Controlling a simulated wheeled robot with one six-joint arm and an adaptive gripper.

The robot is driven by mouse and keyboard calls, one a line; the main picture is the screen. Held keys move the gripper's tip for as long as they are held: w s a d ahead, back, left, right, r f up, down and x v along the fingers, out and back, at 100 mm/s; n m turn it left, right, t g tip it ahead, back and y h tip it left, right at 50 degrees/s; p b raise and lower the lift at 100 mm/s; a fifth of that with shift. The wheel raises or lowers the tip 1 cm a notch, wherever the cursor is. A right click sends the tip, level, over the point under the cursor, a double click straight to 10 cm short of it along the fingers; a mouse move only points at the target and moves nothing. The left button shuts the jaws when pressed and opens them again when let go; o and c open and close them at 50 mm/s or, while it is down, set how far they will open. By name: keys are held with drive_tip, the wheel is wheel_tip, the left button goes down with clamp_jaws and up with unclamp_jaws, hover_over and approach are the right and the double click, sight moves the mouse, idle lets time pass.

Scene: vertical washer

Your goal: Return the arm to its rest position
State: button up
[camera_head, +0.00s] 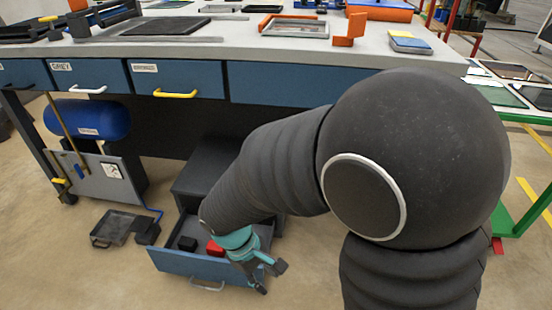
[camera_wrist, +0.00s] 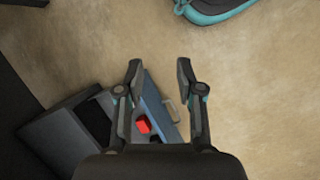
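My arm reaches from the right foreground down and left over the open low drawer. My gripper (camera_head: 262,275) is at the drawer's front right in the head view. In the wrist view my gripper (camera_wrist: 159,75) has its two fingers spread well apart with only floor between the tips. It holds nothing. The open drawer (camera_head: 176,262) has a blue front and pulls out from a dark cabinet under the workbench. A red block (camera_head: 214,248) and a black block (camera_head: 187,243) lie inside it. The red block (camera_wrist: 143,125) also shows left of the fingers' middle in the wrist view.
The workbench (camera_head: 230,45) has blue drawers with white and yellow handles and carries trays and orange parts. A blue tank (camera_head: 90,118) and a dark floor tray (camera_head: 113,228) are at left. A green-framed table (camera_head: 525,118) stands at right.

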drive_tip(key=s+d+r+m+t+y+p, duration=0.1)
drive_tip(key=d+r+m+t+y, duration=0.1)
drive_tip(key=d+r+m, duration=0.3)
drive_tip(key=s+d+r+m+t+y+p, duration=0.1)
drive_tip(key=d+r+m+t, duration=0.3)
drive_tip(key=d+r, duration=0.9)
wheel_tip(320, 180, up, 4)
drive_tip(key=shift+s+d+r+m+y, duration=0.15)
drive_tip(key=shift+s+m+y, duration=0.35)
drive_tip(key=shift+s+m, duration=0.45)
